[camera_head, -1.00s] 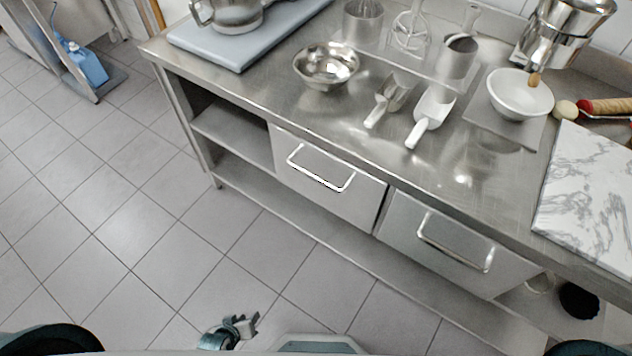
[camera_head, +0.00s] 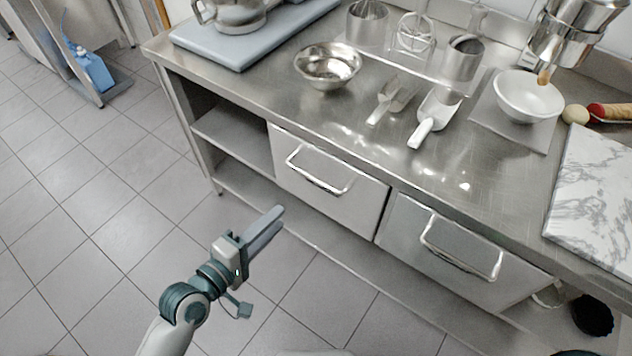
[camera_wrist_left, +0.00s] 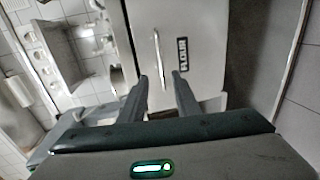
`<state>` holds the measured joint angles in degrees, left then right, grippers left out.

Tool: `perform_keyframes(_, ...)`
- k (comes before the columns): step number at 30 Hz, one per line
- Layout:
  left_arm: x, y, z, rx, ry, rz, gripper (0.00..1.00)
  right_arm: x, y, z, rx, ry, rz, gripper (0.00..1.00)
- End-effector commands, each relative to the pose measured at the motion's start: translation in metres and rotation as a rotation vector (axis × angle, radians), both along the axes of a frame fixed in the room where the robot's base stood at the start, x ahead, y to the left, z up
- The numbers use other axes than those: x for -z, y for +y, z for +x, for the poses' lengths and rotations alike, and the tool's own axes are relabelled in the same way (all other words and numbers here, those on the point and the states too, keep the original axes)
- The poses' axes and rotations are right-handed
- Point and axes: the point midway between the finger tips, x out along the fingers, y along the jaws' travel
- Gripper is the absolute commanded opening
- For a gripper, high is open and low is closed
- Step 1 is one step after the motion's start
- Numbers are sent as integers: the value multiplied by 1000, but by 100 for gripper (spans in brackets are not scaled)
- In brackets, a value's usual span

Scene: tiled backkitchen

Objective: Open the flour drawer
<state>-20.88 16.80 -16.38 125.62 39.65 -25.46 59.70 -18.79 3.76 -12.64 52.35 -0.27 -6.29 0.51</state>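The flour drawer's front (camera_wrist_left: 205,20) fills the middle of the left wrist view, with a FLOUR label (camera_wrist_left: 183,55) beside its metal bar handle (camera_wrist_left: 157,60). In the head view it appears to be the left steel drawer (camera_head: 327,195) under the worktop, with a bar handle (camera_head: 318,172); the label cannot be made out there. It looks shut. My left gripper (camera_head: 277,221) is in front of and below that drawer, apart from the handle. Its fingers (camera_wrist_left: 161,78) are spread and empty, pointing towards the drawer front. My right gripper is not in view.
A second drawer (camera_head: 445,245) is to the right. An open shelf (camera_head: 232,135) is to the left, and a lower shelf (camera_head: 400,290) runs beneath. The worktop (camera_head: 270,95) holds a steel bowl (camera_head: 328,66), scoops (camera_head: 435,115) and a marble board (camera_head: 600,190). The tiled floor (camera_head: 90,220) in front is clear.

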Motion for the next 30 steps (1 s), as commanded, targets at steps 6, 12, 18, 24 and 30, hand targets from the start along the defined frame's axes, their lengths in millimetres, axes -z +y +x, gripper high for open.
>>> perform_keyframes(6,0,0,0,0,0,0,30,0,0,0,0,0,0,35)
perform_keyframes(12,1,-1,2,-1,0,2,30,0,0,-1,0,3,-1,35)
perform_keyframes(18,3,-10,14,-1,-1,0,30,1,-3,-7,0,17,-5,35)
perform_keyframes(24,8,-26,37,-2,-2,1,30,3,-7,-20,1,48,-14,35)
perform_keyframes(30,15,-47,65,-1,-1,1,30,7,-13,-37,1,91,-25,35)
